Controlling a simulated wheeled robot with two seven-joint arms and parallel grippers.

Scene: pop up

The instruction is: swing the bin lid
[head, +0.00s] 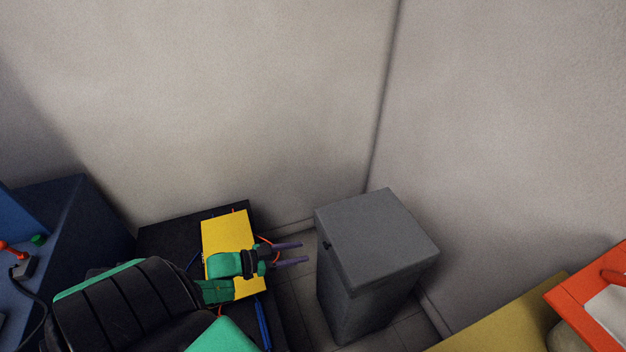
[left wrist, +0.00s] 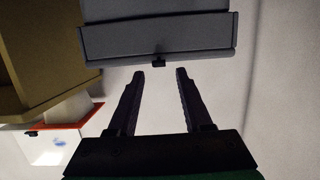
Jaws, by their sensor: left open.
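A tall grey bin (head: 358,290) stands on the floor near the corner of the walls. Its flat grey lid (head: 376,232) is shut on top. A small dark knob (head: 327,245) sits on the lid's left edge. In the left wrist view the lid (left wrist: 155,38) shows close ahead, with the knob (left wrist: 159,62) between and just beyond the fingertips. My left gripper (head: 303,252) is open and empty, left of the bin, with its fingers pointing at the knob side. It also shows in the left wrist view (left wrist: 160,73). The fingers appear apart from the bin. My right gripper is out of view.
A yellow board (head: 229,228) lies on a dark surface (head: 160,236) beneath my left arm. A blue unit (head: 62,205) stands at far left. An orange tray (head: 572,302) and a yellowish surface (head: 500,320) are at lower right. Walls stand behind the bin.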

